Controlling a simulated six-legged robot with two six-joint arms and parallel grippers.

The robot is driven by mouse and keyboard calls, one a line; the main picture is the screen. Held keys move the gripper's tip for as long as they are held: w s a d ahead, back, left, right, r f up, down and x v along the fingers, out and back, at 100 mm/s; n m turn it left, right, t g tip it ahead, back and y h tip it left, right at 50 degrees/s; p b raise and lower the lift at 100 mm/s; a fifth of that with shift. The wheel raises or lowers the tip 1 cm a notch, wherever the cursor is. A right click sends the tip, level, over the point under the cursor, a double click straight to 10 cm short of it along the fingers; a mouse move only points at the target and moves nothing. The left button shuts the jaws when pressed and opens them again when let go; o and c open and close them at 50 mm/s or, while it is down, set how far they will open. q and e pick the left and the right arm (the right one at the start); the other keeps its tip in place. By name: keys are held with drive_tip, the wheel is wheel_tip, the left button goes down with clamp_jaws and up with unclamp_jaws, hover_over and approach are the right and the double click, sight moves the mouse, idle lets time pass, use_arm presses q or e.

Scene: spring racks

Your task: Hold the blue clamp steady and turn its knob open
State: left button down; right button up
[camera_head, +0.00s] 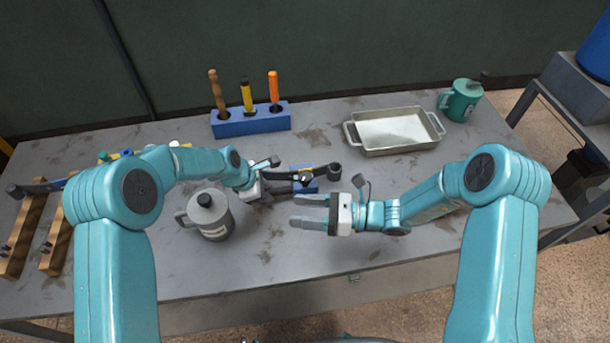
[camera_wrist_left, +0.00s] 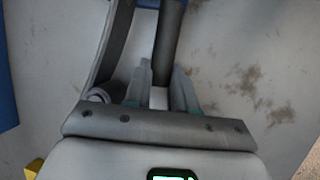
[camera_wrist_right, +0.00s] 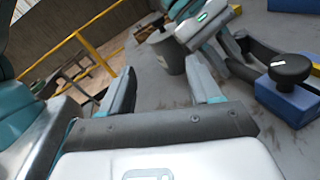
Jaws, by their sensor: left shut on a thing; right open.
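The clamp lies near the middle of the table in the head view, with a blue body (camera_head: 308,186) and a dark frame. Its round black knob (camera_head: 334,171) is at the right end. In the right wrist view the black knob (camera_wrist_right: 290,68) stands above the blue block (camera_wrist_right: 290,102). My left gripper (camera_head: 262,185) is shut on the clamp's dark bar; the left wrist view shows the dark bar (camera_wrist_left: 168,40) between the fingers. My right gripper (camera_head: 305,211) is open and empty, in front of the clamp and apart from the knob. Its fingers (camera_wrist_right: 165,88) show wide apart.
A grey lidded mug (camera_head: 212,217) stands left of the clamp. A blue rack (camera_head: 250,122) with several handled tools stands behind. A metal tray (camera_head: 393,133) and a green mug (camera_head: 461,101) are at back right. Wooden racks (camera_head: 58,240) lie at far left.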

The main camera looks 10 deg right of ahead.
drive_tip(key=w+d+f+m+t+h, duration=0.2)
drive_tip(key=d+m+t, duration=0.15)
drive_tip(key=t, duration=0.25)
drive_tip(key=m+t+h, duration=0.1)
drive_tip(key=t+h, duration=0.3)
approach(310, 180)
drive_tip(key=shift+s+a+r, duration=0.1)
drive_tip(key=shift+s+a, duration=0.15)
drive_tip(key=shift+a, duration=0.05)
drive_tip(key=shift+w+d, duration=0.1)
drive_tip(key=shift+w, duration=0.05)
drive_tip(key=x, duration=1.1)
drive_tip(key=shift+w, duration=0.4)
drive_tip(key=c, duration=0.9)
